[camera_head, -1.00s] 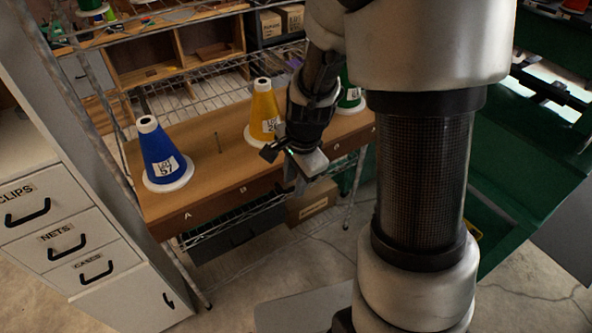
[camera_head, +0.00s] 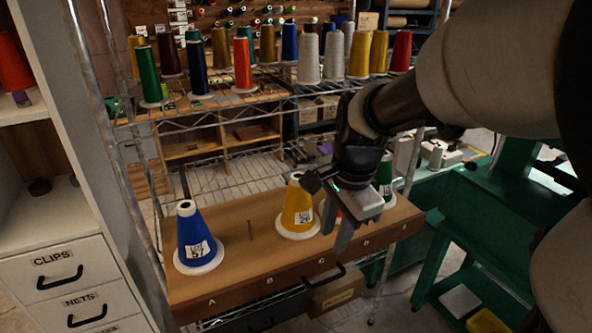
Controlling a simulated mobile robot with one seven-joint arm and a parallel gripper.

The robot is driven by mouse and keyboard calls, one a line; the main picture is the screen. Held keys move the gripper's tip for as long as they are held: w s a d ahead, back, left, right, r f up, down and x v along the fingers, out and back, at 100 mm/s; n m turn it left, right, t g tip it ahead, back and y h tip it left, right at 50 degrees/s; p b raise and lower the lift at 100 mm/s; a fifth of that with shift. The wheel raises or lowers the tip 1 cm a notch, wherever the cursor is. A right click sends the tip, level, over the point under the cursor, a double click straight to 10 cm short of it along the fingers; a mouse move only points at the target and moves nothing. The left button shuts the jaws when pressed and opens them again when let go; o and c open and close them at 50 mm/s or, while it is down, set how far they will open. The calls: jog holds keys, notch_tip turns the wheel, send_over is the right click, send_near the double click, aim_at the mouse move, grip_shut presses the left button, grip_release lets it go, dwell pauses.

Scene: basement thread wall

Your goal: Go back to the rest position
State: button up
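My gripper (camera_head: 337,232) hangs from the arm in front of the wooden shelf (camera_head: 240,273), fingers pointing down, just right of the yellow cone. I cannot tell how far apart its fingers are, and I see nothing held in it. A blue thread cone (camera_head: 192,232) marked 57 stands upright at the left end, above letter A. The yellow cone (camera_head: 296,205) stands upright farther right. A green cone (camera_head: 385,170) stands at the right, partly hidden by my gripper. A bit of red shows behind the fingers, mostly hidden.
A wire rack (camera_head: 262,84) with many thread cones stands behind. A white drawer cabinet (camera_head: 66,262) is at the left. Green furniture (camera_head: 520,205) stands at the right. A cardboard box (camera_head: 337,292) sits below the shelf.

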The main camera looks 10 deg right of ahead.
jog(key=shift+r, duration=0.1)
jog(key=s+r+n+t, duration=0.3)
jog(key=s+r+n, duration=0.3)
jog(key=s+n, duration=0.6)
jog(key=shift+r+n+t+h, duration=0.3)
jog(key=shift+r+n+t, duration=0.1)
jog(key=shift+n, duration=0.7)
jog(key=shift+s, duration=0.1)
